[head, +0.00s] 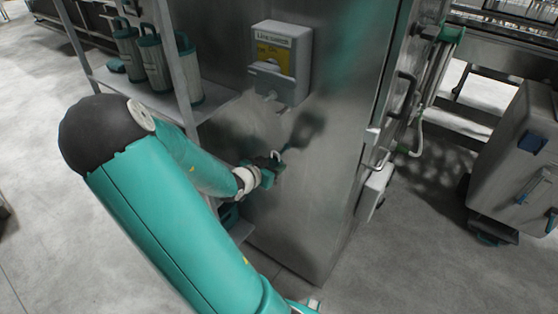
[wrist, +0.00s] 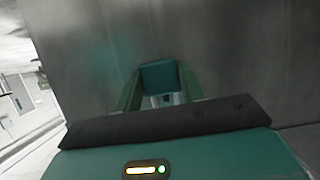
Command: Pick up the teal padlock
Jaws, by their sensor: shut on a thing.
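The teal padlock (wrist: 159,75) is a small block-shaped body between the fingers of my gripper (wrist: 163,88) in the wrist view. My gripper is shut on it. In the head view, my gripper (head: 268,174) is at the end of my teal arm, in front of the metal cabinet's side. A pale shackle (head: 276,155) shows just above the fingers there. Most of the padlock's body is hidden by the fingers in the head view. It appears held in front of the metal panel; I cannot tell whether it touches it.
The metal cabinet (head: 325,190) carries a grey switch box (head: 281,60) with a yellow label above my gripper. A shelf rack (head: 180,70) with several teal-topped canisters stands left. A grey wheeled unit (head: 520,150) stands right. The floor in front is open.

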